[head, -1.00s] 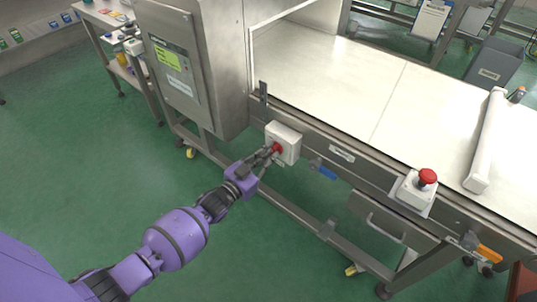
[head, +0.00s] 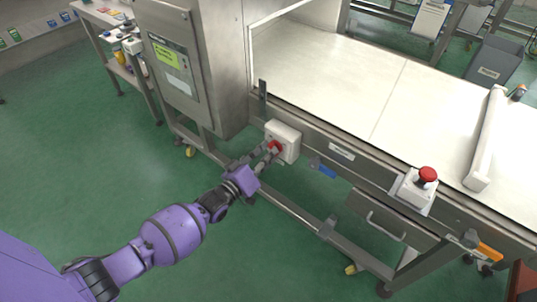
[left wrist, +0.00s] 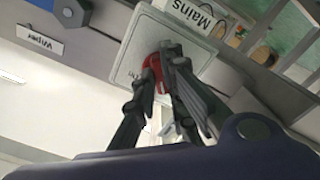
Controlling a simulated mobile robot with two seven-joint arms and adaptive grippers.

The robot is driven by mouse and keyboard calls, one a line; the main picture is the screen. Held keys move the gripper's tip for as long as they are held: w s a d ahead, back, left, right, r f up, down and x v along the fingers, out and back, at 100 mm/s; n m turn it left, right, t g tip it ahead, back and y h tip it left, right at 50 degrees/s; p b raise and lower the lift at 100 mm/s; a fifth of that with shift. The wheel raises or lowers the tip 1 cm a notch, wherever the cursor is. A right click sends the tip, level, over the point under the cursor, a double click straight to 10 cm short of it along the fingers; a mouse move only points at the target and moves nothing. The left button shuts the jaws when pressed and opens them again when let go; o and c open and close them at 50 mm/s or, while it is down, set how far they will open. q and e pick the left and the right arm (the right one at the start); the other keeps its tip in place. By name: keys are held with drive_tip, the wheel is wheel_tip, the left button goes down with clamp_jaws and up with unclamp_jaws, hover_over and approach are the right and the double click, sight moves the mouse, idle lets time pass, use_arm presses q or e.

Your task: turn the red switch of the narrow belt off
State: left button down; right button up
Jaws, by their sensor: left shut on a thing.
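The red switch (head: 275,147) is a rotary knob on a white box (head: 287,138) fixed to the side rail of the belt. In the left wrist view the red knob (left wrist: 152,70) sits on the box's pale face, beside a label reading "Mains". My left gripper (head: 270,151) is at the knob, its fingers on either side of it, and it is shut on the knob. The fingers (left wrist: 160,72) hide part of the knob, so its exact angle is hard to read. My right gripper is not in view.
A red mushroom button (head: 427,175) on a white box stands farther right along the rail. A steel cabinet (head: 178,80) is at the left. The green floor at left is clear.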

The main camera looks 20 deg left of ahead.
use_arm(q)
drive_tip(key=shift+n, duration=0.6)
drive_tip(key=c, duration=1.8)
unclamp_jaws()
drive_tip(key=shift+s, duration=0.1)
drive_tip(key=v, duration=1.2)
